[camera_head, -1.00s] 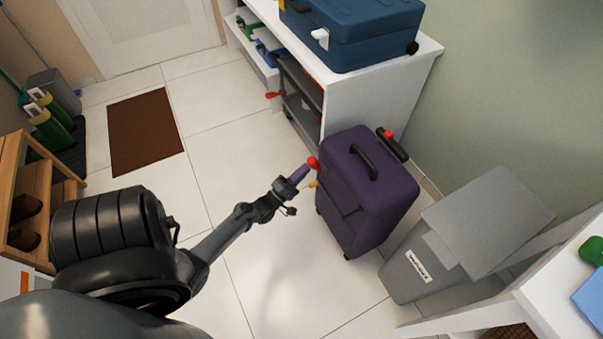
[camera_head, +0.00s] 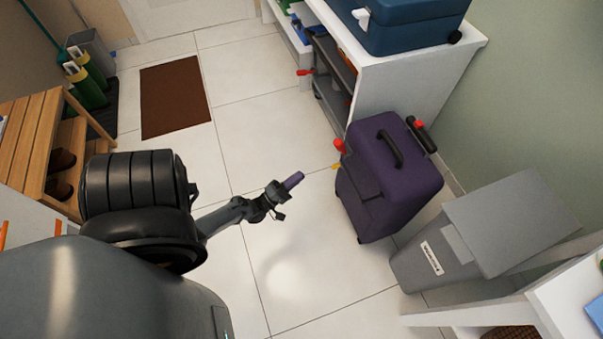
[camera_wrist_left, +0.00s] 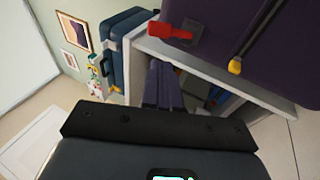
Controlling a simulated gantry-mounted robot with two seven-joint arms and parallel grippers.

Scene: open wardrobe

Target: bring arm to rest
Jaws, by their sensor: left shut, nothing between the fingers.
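My left gripper (camera_head: 293,180) reaches in from the left over the tiled floor, and its narrow purple fingers are shut with nothing between them. The fingers also show in the left wrist view (camera_wrist_left: 163,86). The gripper is to the left of a purple suitcase (camera_head: 405,190) and apart from it in the head view. The suitcase stands upright on the floor, with a black handle on top and a red tag on its left side. Part of it fills the top right of the left wrist view (camera_wrist_left: 280,30). My right gripper is in neither view.
A white shelf unit (camera_head: 425,85) carries a blue case (camera_head: 415,22). A grey bin (camera_head: 430,262) stands right of the suitcase, near a white table (camera_head: 575,285). A wooden rack (camera_head: 30,140) stands at left. Bare floor (camera_head: 290,240) lies around my left gripper.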

